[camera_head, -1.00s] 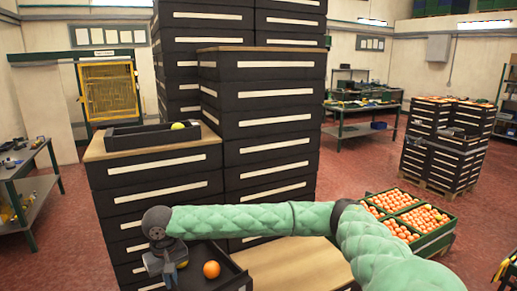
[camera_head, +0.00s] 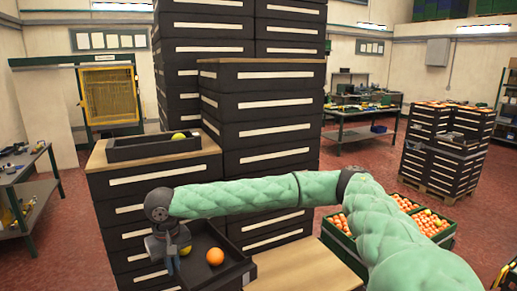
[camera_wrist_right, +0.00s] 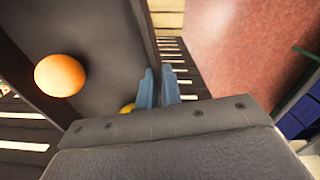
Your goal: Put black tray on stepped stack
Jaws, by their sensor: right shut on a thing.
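A black tray (camera_head: 238,270) holds an orange (camera_head: 214,257) and a yellow-green fruit (camera_head: 185,249), which is partly behind my gripper. My right gripper (camera_head: 172,262) is shut on the tray's left wall. In the right wrist view, the blue fingers (camera_wrist_right: 157,88) straddle that wall of the tray (camera_wrist_right: 115,40), with the orange (camera_wrist_right: 60,75) inside. The stepped stack (camera_head: 270,108) of black crates with wooden tops stands behind the tray. The held tray is in front of it, below its lower left step. My left gripper is not in view.
Another black tray (camera_head: 150,148) with a yellow-green fruit (camera_head: 178,137) sits on the lower left step. A low wooden top (camera_head: 300,268) lies right of the held tray. Green crates of oranges (camera_head: 345,226) stand farther right. Red floor is open beyond.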

